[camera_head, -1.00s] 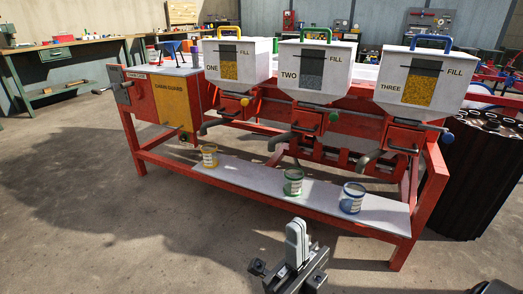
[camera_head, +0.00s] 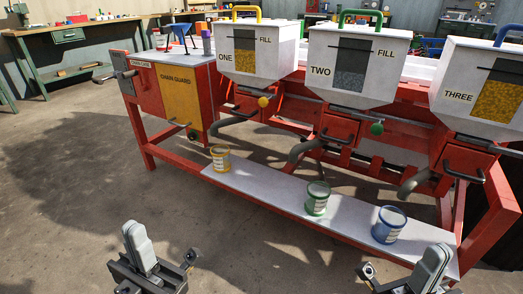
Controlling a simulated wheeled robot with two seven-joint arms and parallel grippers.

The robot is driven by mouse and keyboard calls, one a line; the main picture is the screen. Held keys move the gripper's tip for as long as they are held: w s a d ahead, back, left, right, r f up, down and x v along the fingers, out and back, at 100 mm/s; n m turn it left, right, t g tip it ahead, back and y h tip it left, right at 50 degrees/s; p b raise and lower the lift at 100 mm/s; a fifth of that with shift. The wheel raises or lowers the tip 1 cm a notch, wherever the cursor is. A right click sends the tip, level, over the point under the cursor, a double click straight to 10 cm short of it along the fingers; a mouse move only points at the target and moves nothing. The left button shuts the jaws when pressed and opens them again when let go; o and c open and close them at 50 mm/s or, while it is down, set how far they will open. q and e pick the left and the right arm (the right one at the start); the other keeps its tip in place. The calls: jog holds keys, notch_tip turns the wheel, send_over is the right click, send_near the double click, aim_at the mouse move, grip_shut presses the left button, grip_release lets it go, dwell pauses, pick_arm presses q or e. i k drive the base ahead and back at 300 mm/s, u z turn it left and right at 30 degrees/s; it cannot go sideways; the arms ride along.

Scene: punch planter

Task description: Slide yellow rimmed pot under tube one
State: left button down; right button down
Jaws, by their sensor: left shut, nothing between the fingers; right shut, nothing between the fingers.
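The yellow rimmed pot (camera_head: 220,158) stands upright at the left end of the grey shelf (camera_head: 262,190), low on the red machine. Tube one (camera_head: 230,124) is the grey bent spout under the white hopper marked ONE (camera_head: 258,50). Its open end hangs above the shelf, near and above the pot; I cannot tell if the pot is directly beneath it. My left gripper (camera_head: 138,243) is shut and empty at the lower left, in front of the machine and well short of the pot. My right gripper (camera_head: 430,265) is shut and empty at the lower right, in front of the shelf.
A green rimmed pot (camera_head: 317,198) and a blue rimmed pot (camera_head: 389,224) stand further right on the shelf. Tubes two (camera_head: 304,150) and three (camera_head: 414,182) hang above the shelf. A red frame leg (camera_head: 140,130) stands left. The floor before the machine is clear.

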aim_at(221, 159)
jog(key=u, duration=0.2)
jog(key=i, duration=0.65)
jog(key=u, duration=0.95)
jog(key=i, duration=0.4)
jog(key=u, duration=0.45)
